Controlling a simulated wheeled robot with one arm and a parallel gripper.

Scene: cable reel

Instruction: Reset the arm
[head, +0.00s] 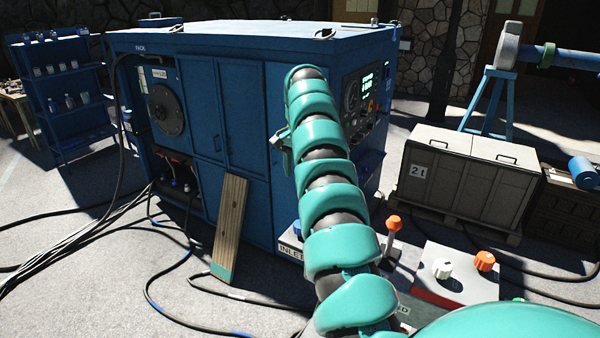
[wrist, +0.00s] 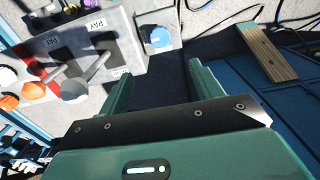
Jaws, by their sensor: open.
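My gripper (wrist: 148,68) shows in the wrist view with its two green fingers spread apart and nothing between them. A dark shadowed area lies beyond the fingers. In the head view my teal segmented arm rises from the lower right and stands in front of the blue cabinet (head: 215,90). The gripper itself is mostly hidden behind the arm there. In the wrist view a grey control panel (wrist: 110,20) with levers lies to the upper left of the fingers, apart from them.
A wooden board (head: 230,220) leans against the cabinet. A control box (head: 455,270) with white and orange knobs stands at lower right. A grey crate (head: 460,175) marked "2t" sits on a pallet. Cables (head: 90,235) cross the floor at left. A blue shelf (head: 65,90) stands back left.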

